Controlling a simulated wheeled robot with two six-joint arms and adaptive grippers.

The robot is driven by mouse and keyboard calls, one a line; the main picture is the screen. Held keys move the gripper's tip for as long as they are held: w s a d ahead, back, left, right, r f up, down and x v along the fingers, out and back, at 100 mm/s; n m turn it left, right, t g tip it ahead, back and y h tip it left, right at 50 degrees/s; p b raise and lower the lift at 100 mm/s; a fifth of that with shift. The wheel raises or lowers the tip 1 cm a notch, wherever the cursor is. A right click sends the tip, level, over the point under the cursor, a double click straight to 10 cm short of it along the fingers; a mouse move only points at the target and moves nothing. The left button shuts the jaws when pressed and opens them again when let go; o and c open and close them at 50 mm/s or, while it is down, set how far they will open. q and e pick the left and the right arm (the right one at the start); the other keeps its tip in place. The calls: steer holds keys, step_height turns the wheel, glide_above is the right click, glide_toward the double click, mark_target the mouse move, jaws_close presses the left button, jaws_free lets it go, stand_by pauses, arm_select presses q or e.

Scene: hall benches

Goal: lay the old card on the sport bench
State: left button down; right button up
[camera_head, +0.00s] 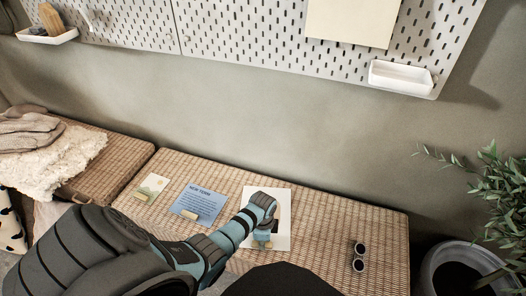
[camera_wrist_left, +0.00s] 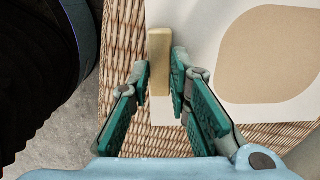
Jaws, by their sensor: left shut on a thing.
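A large white card (camera_head: 283,198) with a tan rounded shape lies over the woven bench (camera_head: 335,215); whether it touches the bench is unclear. It also shows in the left wrist view (camera_wrist_left: 212,35), with a small wooden block (camera_wrist_left: 159,50) at its edge. My left gripper (camera_head: 262,238) is at the card's lower part. In the left wrist view, my left gripper (camera_wrist_left: 160,80) has its fingers on either side of the block and is shut on it. The arm hides part of the card. Which card is the old one cannot be read. My right gripper is out of view.
A blue card (camera_head: 203,201) and a small pale card (camera_head: 153,186), each with a wooden block, lie left on the bench. Two small dark cylinders (camera_head: 359,256) stand on its right part. A second bench (camera_head: 108,168) holds cloths and gloves. A potted plant (camera_head: 490,215) stands right.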

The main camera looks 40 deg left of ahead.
arm_select(q)
steer(key=c, duration=1.4)
jaws_free()
